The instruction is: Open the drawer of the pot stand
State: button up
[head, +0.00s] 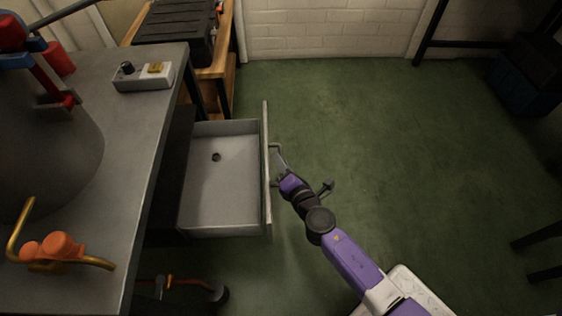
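The drawer (225,185) of the pot stand (150,120) is pulled well out to the right, and its pale inside shows a small dark round thing (216,157) on the floor. Its front panel (267,170) is seen nearly edge-on. A handle (277,150) stands off the outer side of the panel. My gripper (281,172) is at this handle, at the end of my purple arm. The fingers are small and partly hidden, so I cannot tell whether they are closed around the handle.
A wooden shelf with a black case (175,35) is behind. The green floor (400,150) to the right is clear. Dark furniture (530,75) stands far right.

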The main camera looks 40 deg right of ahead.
jog(key=v, duration=0.7)
jog(key=shift+s, duration=0.2)
dwell(0.4)
